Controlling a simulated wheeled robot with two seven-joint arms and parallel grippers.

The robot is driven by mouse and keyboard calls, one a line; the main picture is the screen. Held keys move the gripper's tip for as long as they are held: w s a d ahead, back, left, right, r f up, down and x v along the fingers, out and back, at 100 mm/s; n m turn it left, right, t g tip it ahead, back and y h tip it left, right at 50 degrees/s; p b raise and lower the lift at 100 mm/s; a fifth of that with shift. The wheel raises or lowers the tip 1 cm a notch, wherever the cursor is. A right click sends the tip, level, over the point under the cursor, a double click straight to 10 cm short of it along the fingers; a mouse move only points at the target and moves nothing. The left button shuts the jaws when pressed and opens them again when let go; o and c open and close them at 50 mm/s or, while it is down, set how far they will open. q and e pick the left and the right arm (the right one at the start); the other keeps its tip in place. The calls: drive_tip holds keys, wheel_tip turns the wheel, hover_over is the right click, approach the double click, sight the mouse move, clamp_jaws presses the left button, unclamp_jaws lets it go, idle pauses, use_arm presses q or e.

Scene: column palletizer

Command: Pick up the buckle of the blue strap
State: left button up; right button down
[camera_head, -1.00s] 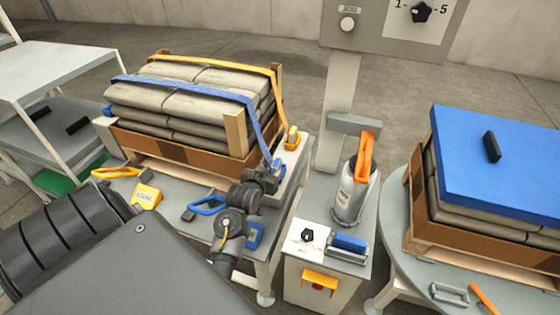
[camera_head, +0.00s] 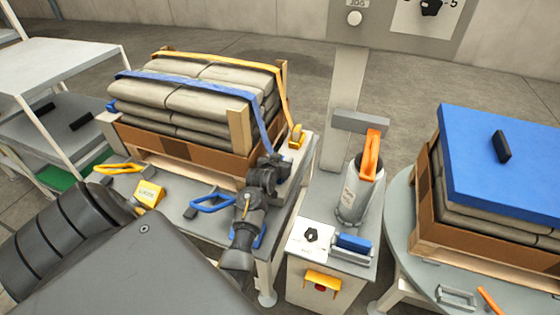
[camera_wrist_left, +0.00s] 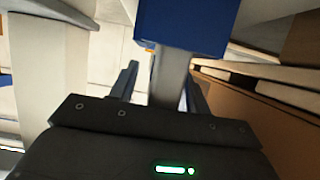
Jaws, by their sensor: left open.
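The blue strap (camera_head: 190,84) runs over the stack of grey sacks and hangs down its right front corner. Its lower end goes behind my left gripper (camera_head: 270,167), so the buckle is mostly hidden in the head view. In the left wrist view, a blue block (camera_wrist_left: 185,25) with a grey bar below it, probably the buckle, is ahead of my left gripper (camera_wrist_left: 160,78). The two fingers stand apart, and the grey bar shows between them. I cannot tell whether they touch it. My right gripper is not in view.
A yellow strap (camera_head: 215,59) ends at a yellow buckle (camera_head: 297,136) close to the gripper. A wooden post (camera_head: 240,131) stands at the stack's corner. A blue-handled tool (camera_head: 212,203) lies on the table. A pedestal with a grey container (camera_head: 354,195) stands to the right.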

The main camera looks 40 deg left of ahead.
use_arm(q)
clamp_jaws()
idle(0.3)
